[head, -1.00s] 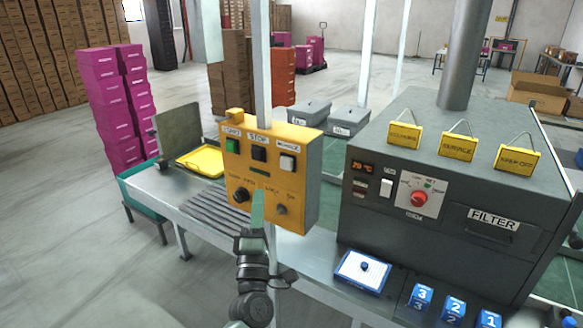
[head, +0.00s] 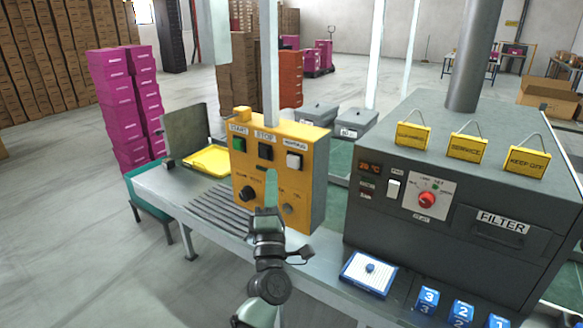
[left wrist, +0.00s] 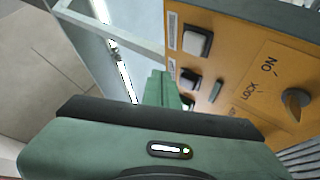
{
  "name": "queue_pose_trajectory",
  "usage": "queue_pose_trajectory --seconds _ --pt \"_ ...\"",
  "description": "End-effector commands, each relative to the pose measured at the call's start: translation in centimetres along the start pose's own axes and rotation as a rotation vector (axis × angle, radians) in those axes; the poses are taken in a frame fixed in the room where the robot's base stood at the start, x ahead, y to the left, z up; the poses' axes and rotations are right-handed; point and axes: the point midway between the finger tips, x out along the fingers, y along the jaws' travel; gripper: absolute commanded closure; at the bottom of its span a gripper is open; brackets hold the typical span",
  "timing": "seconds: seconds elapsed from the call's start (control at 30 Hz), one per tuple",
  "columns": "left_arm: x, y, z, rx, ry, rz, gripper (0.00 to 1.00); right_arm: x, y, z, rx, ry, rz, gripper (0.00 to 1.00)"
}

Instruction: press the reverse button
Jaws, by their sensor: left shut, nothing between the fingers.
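The fingertips (left wrist: 160,88) appear apart from the white button. My right gripper is not in view.
A dark knob (left wrist: 296,102) sits lower on the panel. The grey filter machine (head: 440,240) stands to the right. A yellow tray (head: 207,161) is to the left.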

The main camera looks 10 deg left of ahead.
Motion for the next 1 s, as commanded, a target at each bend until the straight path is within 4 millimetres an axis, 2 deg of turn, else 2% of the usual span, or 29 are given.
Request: queue_pose_trajectory --seconds 0.03,0.2,0.4,1.0 --pt "0.4 -0.7 0.4 -0.001 0.000 0.002 1.00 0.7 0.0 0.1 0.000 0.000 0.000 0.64" --pt "1.9 -1.8 1.5 -0.001 0.000 0.000 1.00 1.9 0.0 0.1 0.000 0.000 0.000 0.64" --pt "3.0 -2.4 2.2 0.000 0.001 0.000 1.00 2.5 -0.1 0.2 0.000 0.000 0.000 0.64" --pt "3.3 -2.5 2.4 0.000 0.001 -0.001 1.00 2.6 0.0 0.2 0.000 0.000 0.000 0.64"
